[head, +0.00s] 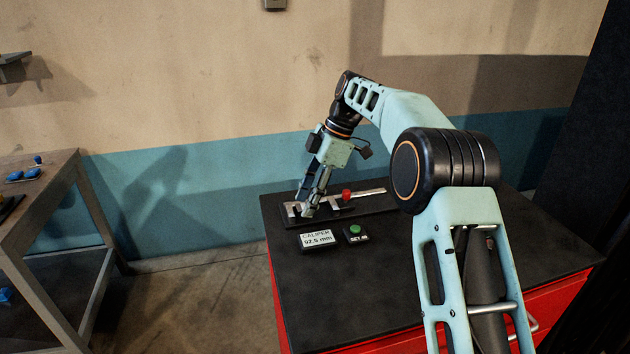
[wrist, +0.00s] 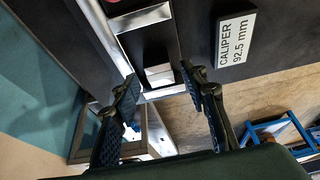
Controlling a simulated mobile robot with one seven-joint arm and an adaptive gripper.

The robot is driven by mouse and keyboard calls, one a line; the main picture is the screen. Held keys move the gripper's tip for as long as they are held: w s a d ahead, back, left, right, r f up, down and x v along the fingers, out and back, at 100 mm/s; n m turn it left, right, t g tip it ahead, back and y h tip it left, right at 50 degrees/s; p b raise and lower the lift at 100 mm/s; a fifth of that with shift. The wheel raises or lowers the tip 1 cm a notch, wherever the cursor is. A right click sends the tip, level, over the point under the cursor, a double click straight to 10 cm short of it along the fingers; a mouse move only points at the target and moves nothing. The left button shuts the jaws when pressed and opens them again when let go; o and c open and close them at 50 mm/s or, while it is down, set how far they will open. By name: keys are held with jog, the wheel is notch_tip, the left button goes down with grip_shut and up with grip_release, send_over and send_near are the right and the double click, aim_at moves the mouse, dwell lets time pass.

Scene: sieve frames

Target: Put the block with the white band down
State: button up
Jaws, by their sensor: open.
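The block with the white band (wrist: 158,72) is in the wrist view, a dark piece with a pale band near its lower end. It appears to sit among the bright metal parts of the caliper (wrist: 140,18); whether it touches them I cannot tell. My gripper (wrist: 160,88) is open, with one finger on each side just below the band and a gap between them. In the head view my gripper (head: 308,206) points down at the left end of the caliper (head: 370,193) and hides most of the block.
A display (head: 317,239) reads CALIPER 92.5 mm, also in the wrist view (wrist: 235,40). A green button (head: 355,230) and a red knob (head: 346,194) are near the caliper. The black bench top (head: 350,290) is clear in front. A side table (head: 50,165) with blue pieces stands left.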

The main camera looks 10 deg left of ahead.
jog(key=p+v, duration=0.2)
jog(key=v, duration=0.9)
jog(key=shift+r+p, duration=0.15)
jog(key=shift+p, duration=0.15)
jog(key=shift+d, duration=0.1)
